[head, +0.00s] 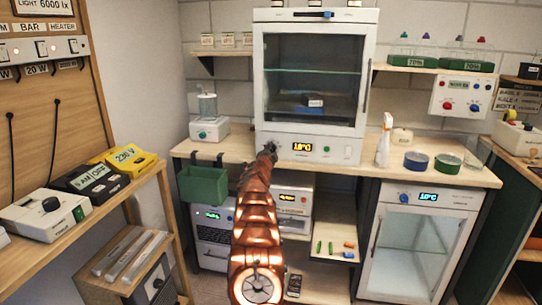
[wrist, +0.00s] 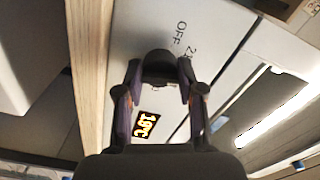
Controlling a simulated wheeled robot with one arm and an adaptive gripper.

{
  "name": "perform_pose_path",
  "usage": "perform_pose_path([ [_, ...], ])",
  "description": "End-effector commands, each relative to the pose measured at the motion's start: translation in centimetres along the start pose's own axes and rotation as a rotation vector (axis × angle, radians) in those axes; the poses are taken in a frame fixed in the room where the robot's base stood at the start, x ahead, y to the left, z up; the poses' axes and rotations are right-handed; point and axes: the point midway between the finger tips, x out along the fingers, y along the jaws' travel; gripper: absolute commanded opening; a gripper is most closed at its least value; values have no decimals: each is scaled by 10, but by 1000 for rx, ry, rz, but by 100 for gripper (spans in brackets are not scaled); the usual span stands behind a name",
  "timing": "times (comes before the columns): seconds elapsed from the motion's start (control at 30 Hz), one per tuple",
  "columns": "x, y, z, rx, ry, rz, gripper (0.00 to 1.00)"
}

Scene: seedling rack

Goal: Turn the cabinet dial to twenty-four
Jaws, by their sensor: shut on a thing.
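The white cabinet (head: 259,100) with a glass door stands on the bench in the middle of the head view. Its lower panel has a lit display (head: 301,147) reading 18 or 19 °C; the last digit is unclear. The display also shows in the wrist view (wrist: 148,125). The black dial (wrist: 158,62) is between the fingers of my gripper (wrist: 159,76), which is shut on it. "OFF" and part of a number starting with 2 show beside the dial. In the head view my gripper (head: 269,151) covers the dial. The dial's pointer is not visible.
A lower fridge (head: 417,240) with its own display stands at the right. A green bin (head: 204,186) hangs on the bench's front edge, left of my arm. A spray bottle (head: 384,142) and blue and green dishes stand on the bench right of the cabinet.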

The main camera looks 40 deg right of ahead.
Motion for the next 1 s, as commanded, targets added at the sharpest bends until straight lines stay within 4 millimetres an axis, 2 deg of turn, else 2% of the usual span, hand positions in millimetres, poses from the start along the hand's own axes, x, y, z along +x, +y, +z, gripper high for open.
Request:
perform_pose_path([
  [0.4, 0, 0, -1, 171, 2, 0, 3],
  [0.93, 0, 0, -1, 190, 3, -1, 3],
  [0.97, 0, 0, -1, 190, 3, -1, 41],
  [1.0, 0, 0, -1, 189, 3, 0, 45],
])
